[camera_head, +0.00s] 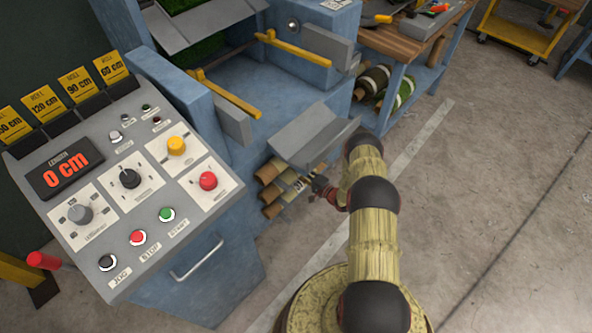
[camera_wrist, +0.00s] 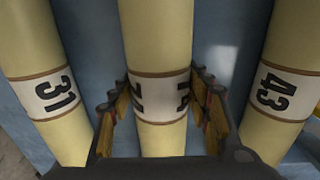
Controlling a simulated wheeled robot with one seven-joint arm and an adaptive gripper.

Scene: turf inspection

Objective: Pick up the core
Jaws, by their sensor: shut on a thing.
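In the wrist view, a pale yellow core (camera_wrist: 158,40) runs down the middle, with a white band whose marks I cannot read. My gripper (camera_wrist: 158,92) has its fingers on both sides of this core at the band and is shut on it. A core marked 31 (camera_wrist: 30,40) lies to its left and a core marked 43 (camera_wrist: 292,40) to its right, both outside the fingers. In the head view, my gripper (camera_head: 326,190) is small and partly hidden by my arm, at the brown-ended cores (camera_head: 272,191) below a grey chute.
The grey chute (camera_head: 315,135) hangs over the cores, close to my arm. A blue machine with a control panel (camera_head: 130,180) stands at left, its display reading 0 cm. A workbench (camera_head: 385,45) with green rolls beneath stands behind. The floor (camera_head: 480,190) at right is clear.

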